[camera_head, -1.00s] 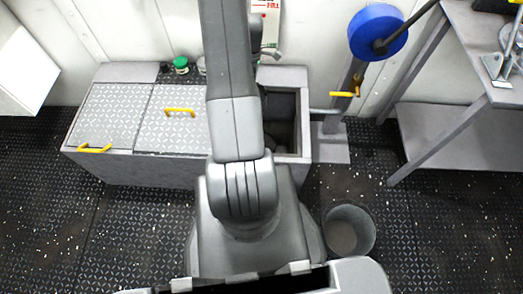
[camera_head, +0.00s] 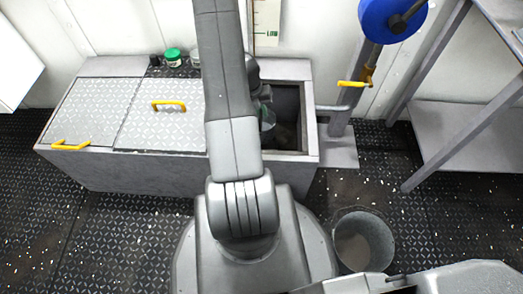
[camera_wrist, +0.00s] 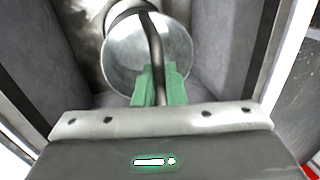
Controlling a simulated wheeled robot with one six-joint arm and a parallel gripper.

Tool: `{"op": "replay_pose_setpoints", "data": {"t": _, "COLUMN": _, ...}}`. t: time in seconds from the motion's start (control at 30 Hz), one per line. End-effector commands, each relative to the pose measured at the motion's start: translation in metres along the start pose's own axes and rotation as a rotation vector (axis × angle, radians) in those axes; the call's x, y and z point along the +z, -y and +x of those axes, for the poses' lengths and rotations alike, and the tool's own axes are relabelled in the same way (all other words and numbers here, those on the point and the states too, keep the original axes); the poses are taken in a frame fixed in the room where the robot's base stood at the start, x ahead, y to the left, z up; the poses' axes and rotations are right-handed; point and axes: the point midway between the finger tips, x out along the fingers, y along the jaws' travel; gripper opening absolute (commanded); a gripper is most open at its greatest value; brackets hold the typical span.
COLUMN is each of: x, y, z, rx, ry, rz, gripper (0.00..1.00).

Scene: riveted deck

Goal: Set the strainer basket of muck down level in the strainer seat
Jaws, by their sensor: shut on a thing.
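The strainer basket (camera_wrist: 128,60) is a shiny grey, round vessel with a dark bail handle (camera_wrist: 153,45). In the wrist view, my gripper (camera_wrist: 160,85) has its green fingers shut on this handle. The basket hangs beyond the fingers, inside the open well (camera_head: 288,108) at the right end of the grey box. In the head view my arm hides much of the well, and only a bit of the basket (camera_head: 268,118) shows. A dark curved rim (camera_wrist: 118,12) shows just past the basket; I cannot tell whether it is the seat. The muck is not clear.
The well's grey walls (camera_wrist: 228,50) stand close on both sides. Closed checkered lids with yellow handles (camera_head: 168,105) cover the box to the left. A yellow-handled valve (camera_head: 355,84) and a blue reel (camera_head: 388,18) are at right. An open bucket (camera_head: 362,242) stands on the floor.

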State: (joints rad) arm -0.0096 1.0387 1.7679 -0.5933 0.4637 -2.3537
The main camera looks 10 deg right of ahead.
Motion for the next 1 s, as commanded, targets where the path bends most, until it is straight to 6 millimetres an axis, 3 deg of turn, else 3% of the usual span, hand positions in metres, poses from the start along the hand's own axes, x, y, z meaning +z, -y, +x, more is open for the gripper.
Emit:
{"op": "replay_pose_setpoints", "data": {"t": 0.8, "x": -0.001, "y": -0.026, "z": 0.1, "rx": -0.001, "ry": 0.006, "rz": -0.029, "gripper": 0.0}}
{"op": "replay_pose_setpoints", "data": {"t": 1.0, "x": -0.001, "y": -0.026, "z": 0.099, "rx": 0.0, "ry": 0.008, "rz": -0.028, "gripper": 0.0}}
